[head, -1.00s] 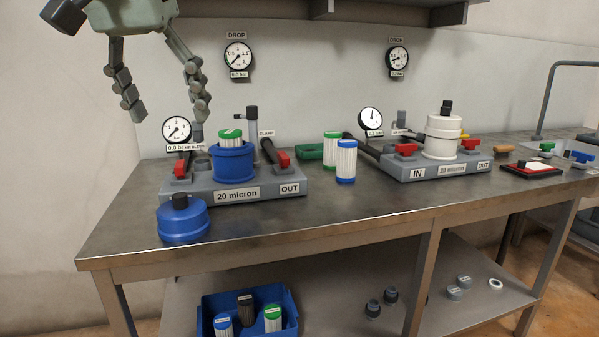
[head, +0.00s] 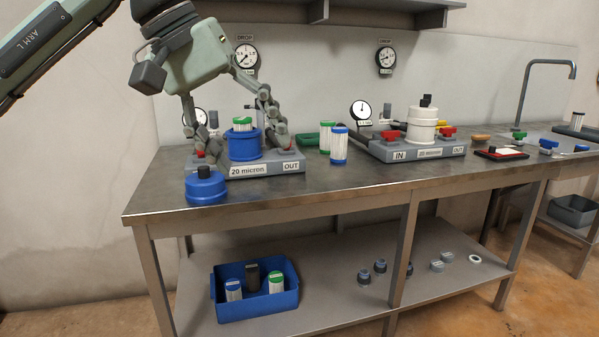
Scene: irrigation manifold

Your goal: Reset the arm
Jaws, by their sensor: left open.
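My left gripper (head: 246,145) comes in from the upper left in the head view. Its fingers are spread wide and empty, pointing down in front of the left filter station. One finger overlaps the station's left end, the other its right part near the OUT label. The station's grey base (head: 265,170) is labelled 20 micron. Its blue housing (head: 244,146) stands uncapped with a green-topped cartridge (head: 242,124) in it. A blue cap (head: 206,187) sits on the bench in front. The station's red handles are mostly hidden by the fingers. My right gripper is not in view.
The right station (head: 420,150) has a closed white housing (head: 421,126). A blue bin (head: 257,306) with cartridges sits on the lower shelf (head: 340,297). The front bench middle is clear.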

